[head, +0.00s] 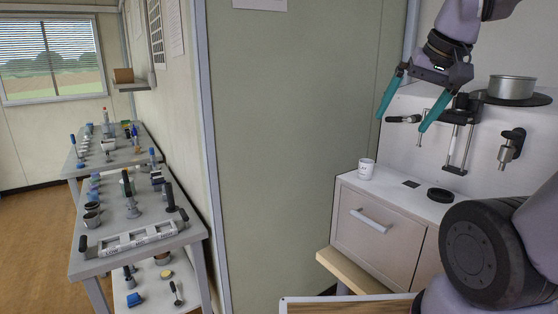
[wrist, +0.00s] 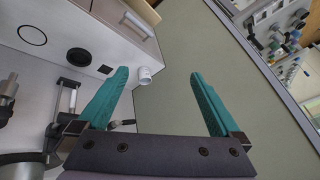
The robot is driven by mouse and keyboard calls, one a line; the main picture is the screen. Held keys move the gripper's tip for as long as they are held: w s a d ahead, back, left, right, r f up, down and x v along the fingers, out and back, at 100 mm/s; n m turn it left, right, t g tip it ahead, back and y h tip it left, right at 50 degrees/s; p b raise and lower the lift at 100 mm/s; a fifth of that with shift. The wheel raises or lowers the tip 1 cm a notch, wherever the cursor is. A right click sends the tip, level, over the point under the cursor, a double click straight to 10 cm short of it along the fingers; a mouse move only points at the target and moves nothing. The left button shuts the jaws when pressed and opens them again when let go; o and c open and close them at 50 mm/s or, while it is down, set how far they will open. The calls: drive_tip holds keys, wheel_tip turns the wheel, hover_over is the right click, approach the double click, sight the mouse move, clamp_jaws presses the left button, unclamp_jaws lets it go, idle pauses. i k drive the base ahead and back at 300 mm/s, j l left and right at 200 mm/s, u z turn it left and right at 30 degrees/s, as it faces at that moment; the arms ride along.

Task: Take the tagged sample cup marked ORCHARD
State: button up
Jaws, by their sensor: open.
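No cup with a readable ORCHARD tag shows. A white cup with small dark marks (head: 366,169) stands upright on top of the white drawer cabinet in the head view; its marks are too small to read. The same white cup shows in the wrist view (wrist: 144,75), just beyond and between the fingertips. My gripper (head: 402,112) has two teal fingers, spread wide and empty. It hangs above and to the right of the cup in the head view, apart from it. In the wrist view my gripper (wrist: 158,75) also holds nothing.
The cabinet (head: 345,225) has a drawer handle (head: 371,220). A dark round pad (head: 440,195) lies on its top. The analyser's clamp stand (head: 459,140) and a metal pan (head: 511,90) are close to my gripper. Cluttered benches (head: 150,238) stand at left, past a partition.

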sight(365, 166)
drive_tip(key=j, duration=0.3)
drive_tip(key=i+j, duration=0.1)
drive_tip(key=j, duration=0.2)
drive_tip(key=j+z, duration=0.4)
drive_tip(key=j, duration=0.4)
drive_tip(key=j+z, duration=0.45)
drive_tip(key=j, duration=0.4)
drive_tip(key=i+z, duration=0.1)
drive_tip(key=z, duration=0.35)
drive_tip(key=i, duration=0.4)
